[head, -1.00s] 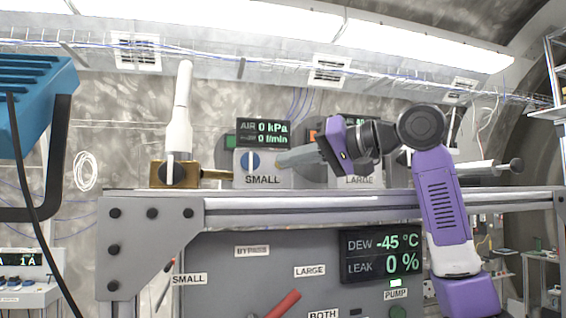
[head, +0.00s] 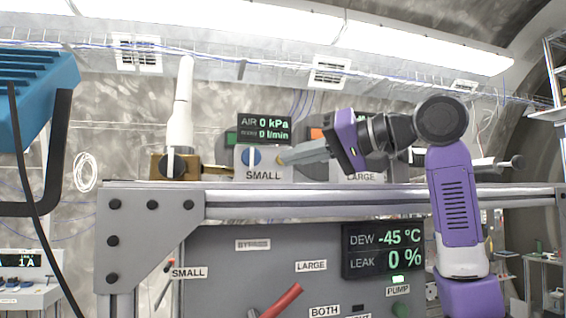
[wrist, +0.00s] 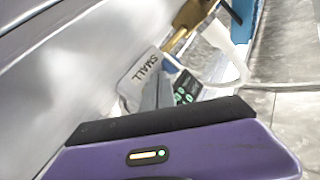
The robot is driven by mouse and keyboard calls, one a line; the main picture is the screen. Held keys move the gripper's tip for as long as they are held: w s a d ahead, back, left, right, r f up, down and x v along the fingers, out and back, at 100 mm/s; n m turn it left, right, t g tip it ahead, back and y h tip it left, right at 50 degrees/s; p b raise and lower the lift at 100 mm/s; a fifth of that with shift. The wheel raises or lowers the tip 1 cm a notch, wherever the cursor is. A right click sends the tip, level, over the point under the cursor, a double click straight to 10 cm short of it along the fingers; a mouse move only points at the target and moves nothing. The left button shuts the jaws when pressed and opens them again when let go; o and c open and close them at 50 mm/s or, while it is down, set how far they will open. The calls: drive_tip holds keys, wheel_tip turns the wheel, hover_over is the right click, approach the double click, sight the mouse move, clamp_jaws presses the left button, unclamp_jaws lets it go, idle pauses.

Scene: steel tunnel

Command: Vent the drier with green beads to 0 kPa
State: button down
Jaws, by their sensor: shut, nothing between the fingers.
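The small panel (head: 263,175), labelled SMALL, carries a blue knob (head: 252,157). Its display (head: 265,129) reads AIR 0 kPa and 0 l/min. A round grey body with a green window (head: 231,138) stands behind it; no separate beads can be made out. My gripper (head: 283,160) is shut and empty, its fingertips just right of the blue knob, apparently apart from it. In the wrist view the shut fingers (wrist: 160,92) point at the SMALL plate (wrist: 143,75). A second unit with an orange window (head: 316,133) and a LARGE label (head: 361,176) is partly hidden by my gripper.
A brass valve block (head: 160,166) with a white upright stands left on the rail (head: 330,200). Below, a grey panel has a red lever (head: 282,300) and a display (head: 383,250) reading DEW -45 °C, LEAK 0 %. A blue box (head: 35,95) hangs at left.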

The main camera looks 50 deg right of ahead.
drive_tip(key=shift+s+a, duration=0.7)
drive_tip(key=shift+s, duration=0.35)
